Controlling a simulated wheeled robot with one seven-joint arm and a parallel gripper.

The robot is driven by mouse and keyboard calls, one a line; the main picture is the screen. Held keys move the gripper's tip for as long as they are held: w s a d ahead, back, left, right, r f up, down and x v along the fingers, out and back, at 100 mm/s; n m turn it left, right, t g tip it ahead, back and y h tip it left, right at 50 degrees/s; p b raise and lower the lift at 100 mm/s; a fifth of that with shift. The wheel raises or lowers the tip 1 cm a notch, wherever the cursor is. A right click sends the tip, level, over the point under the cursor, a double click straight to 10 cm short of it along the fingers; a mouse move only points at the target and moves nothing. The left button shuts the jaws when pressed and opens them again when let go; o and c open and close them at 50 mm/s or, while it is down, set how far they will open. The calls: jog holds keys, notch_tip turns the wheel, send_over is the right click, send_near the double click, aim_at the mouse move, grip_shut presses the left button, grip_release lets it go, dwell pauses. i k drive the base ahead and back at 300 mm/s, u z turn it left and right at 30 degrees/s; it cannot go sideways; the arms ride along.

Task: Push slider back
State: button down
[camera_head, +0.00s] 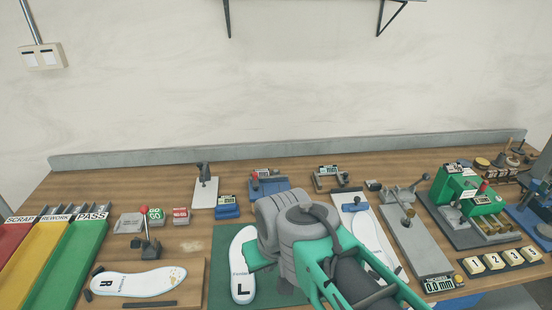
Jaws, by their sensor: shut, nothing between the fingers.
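My gripper (262,253) is at the end of my green and grey arm, over the green mat near the insole marked L. It is shut and holds nothing; its fingertips are mostly hidden by my wrist. A blue sliding block (355,206) sits near the far end of a white measuring board (343,196), right of my wrist. My arm covers part of this board. Other fixtures with movable parts stand behind, so I cannot tell for sure which slider is meant. My gripper is apart from the blue block.
The insole L (243,265) lies on the green mat (222,240); the insole R (140,282) lies at left. Red, yellow and green chutes (65,265) fill the left. A thickness gauge (410,240) and a green machine (470,200) stand right. A back ledge (280,147) bounds the table.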

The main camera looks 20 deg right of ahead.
aim_at(357, 206)
jog(key=u, duration=0.2)
jog(key=k, duration=0.35)
jog(key=z, duration=0.45)
jog(key=i, duration=0.2)
jog(key=z, duration=1.3)
